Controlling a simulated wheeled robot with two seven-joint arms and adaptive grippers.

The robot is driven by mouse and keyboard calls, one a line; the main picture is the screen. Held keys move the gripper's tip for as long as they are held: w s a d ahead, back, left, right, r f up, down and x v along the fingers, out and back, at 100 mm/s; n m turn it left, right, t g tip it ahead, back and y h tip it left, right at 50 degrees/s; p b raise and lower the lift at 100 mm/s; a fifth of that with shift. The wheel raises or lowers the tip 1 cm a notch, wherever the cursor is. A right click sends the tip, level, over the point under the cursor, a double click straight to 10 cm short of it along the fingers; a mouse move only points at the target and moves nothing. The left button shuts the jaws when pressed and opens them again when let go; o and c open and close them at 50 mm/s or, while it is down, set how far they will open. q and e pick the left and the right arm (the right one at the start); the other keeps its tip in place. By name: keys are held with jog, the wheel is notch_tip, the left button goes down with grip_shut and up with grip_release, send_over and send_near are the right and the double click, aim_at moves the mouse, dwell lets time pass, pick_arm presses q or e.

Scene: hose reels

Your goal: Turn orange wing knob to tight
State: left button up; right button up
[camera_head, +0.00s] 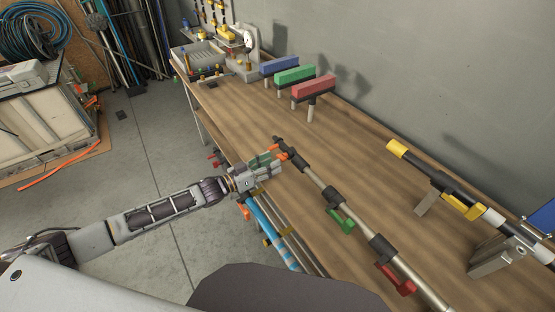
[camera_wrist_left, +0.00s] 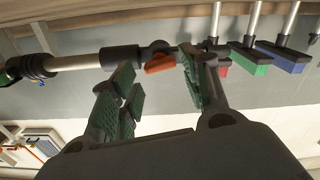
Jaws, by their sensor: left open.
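The orange wing knob (camera_head: 278,147) sits near the far end of a jointed grey pole (camera_head: 320,181) over the workbench. In the left wrist view the knob (camera_wrist_left: 160,64) shows as a small orange wing below a black clamp on the pole. My left gripper (camera_head: 270,161) is right beside the knob and partly hides it in the head view. In the left wrist view my left gripper (camera_wrist_left: 158,88) is open, its green-padded fingers apart on either side of the knob. I cannot tell whether either finger touches it. My right gripper is in neither view.
Green (camera_head: 346,222) and red (camera_head: 396,280) wing knobs sit nearer along the same pole. Another pole with yellow parts (camera_head: 397,149) lies to the right. Blue, green and red T-shaped stands (camera_head: 313,88) stand at the back of the workbench (camera_head: 225,110). Blue tubes (camera_head: 268,228) run below my left gripper.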

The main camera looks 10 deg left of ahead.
aim_at(283, 157)
pick_arm(q)
jog(key=shift+x, duration=1.75)
jog(key=c, duration=0.7)
